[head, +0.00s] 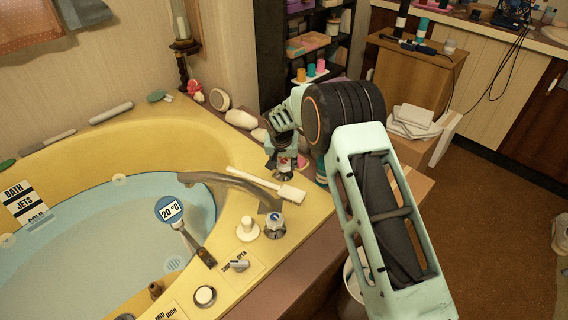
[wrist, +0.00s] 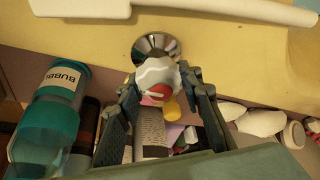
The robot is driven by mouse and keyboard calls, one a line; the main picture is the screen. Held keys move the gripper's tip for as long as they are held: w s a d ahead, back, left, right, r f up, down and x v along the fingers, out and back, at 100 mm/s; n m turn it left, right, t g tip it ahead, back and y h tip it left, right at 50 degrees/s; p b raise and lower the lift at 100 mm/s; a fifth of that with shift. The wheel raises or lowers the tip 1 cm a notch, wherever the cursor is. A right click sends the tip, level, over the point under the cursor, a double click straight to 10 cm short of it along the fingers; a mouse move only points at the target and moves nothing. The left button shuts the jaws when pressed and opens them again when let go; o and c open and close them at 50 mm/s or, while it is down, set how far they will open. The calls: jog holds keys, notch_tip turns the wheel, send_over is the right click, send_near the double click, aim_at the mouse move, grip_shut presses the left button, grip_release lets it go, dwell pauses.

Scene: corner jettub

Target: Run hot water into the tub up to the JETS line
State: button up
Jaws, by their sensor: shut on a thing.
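The yellow tub (head: 110,150) holds pale blue water (head: 80,250). A level plate (head: 22,203) reads BATH, JETS and a lowest word that looks like COLD, near the water's edge. The spout (head: 225,183) reaches over the water; I see no clear stream from it. A round thermometer (head: 170,210) reads 20 °C. My gripper (wrist: 160,88) is shut around a white tap knob with a red centre (wrist: 156,76), on a chrome base at the rim; my gripper (head: 283,165) mostly hides it in the head view. A blue-centred tap (head: 274,226) stands nearer.
A white brush (head: 265,186) lies across the rim beside the spout. A white knob (head: 247,229), an OPEN lever (head: 238,265) and a MID/HIGH dial (head: 205,296) sit on the near rim. A BUBBLE bottle (wrist: 48,120) stands left of my gripper. The brown floor (head: 500,230) is open at right.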

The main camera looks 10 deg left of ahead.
jog(key=n+y+p, duration=0.1)
jog(key=n, duration=0.1)
jog(key=n+g, duration=0.1)
jog(key=n, duration=0.2)
jog(key=shift+d+y+p, duration=0.1)
jog(key=shift+y+p, duration=0.25)
jog(key=shift+y, duration=0.05)
jog(key=n+g+y, duration=0.1)
jog(key=n, duration=0.3)
jog(key=shift+n, duration=0.4)
jog(key=o, duration=1.2)
jog(key=shift+c, duration=0.2)
jog(key=v, duration=1.2)
